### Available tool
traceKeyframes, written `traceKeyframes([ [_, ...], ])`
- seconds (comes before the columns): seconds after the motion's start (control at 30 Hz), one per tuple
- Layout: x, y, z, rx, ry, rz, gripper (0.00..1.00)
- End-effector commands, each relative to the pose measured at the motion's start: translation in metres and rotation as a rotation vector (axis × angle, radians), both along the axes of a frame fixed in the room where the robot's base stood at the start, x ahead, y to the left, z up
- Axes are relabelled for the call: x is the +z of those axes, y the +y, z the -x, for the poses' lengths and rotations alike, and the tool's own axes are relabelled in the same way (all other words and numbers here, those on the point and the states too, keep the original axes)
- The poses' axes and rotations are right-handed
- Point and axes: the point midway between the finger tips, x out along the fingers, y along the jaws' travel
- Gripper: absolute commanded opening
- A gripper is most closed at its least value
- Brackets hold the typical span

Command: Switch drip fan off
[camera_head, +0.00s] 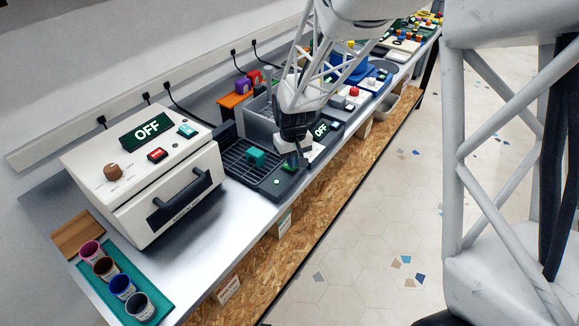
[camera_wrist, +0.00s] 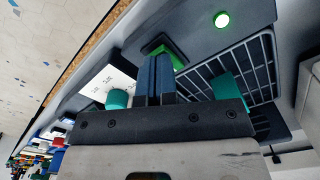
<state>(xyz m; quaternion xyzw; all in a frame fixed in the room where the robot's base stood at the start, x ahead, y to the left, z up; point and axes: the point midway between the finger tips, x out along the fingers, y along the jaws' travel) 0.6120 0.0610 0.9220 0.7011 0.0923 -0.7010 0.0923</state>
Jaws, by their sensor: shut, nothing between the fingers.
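The dark unit with a slatted grate (camera_head: 232,166), which looks like the drip fan, sits on the metal counter right of the white oven. A teal block (camera_head: 256,157) stands on the grate. A round green lamp (camera_head: 277,182) glows on the unit's front part; it also shows in the wrist view (camera_wrist: 222,19). My gripper (camera_head: 302,163) is shut and empty, pointing down at the unit's right end. In the wrist view its fingertips (camera_wrist: 157,58) are over a green-lit square switch (camera_wrist: 178,58), partly hidden by them. I cannot tell whether they touch it.
The white oven (camera_head: 140,180) shows a display reading OFF (camera_head: 146,132). A white panel with a teal knob (camera_wrist: 117,98) is beside the fingers. A green tray (camera_head: 118,285) holds several cups. More devices line the counter beyond my arm. The floor in front is clear.

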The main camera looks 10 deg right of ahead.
Motion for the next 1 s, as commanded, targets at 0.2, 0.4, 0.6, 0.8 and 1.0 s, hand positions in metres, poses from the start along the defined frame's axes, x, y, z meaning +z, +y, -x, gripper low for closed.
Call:
traceKeyframes([
  [0.2, -0.0024, 0.0, 0.0001, 0.0, 0.0, 0.0, 0.0],
  [0.4, -0.0046, -0.0001, 0.0002, 0.0, 0.001, 0.0, 0.0],
  [0.6, -0.0067, 0.0, 0.0002, 0.0, 0.001, 0.0, 0.0],
  [0.8, -0.0082, 0.0, 0.0002, 0.0, 0.001, 0.0, 0.0],
  [1.0, -0.0046, 0.0, 0.0, 0.0, 0.0, 0.0, 0.0],
])
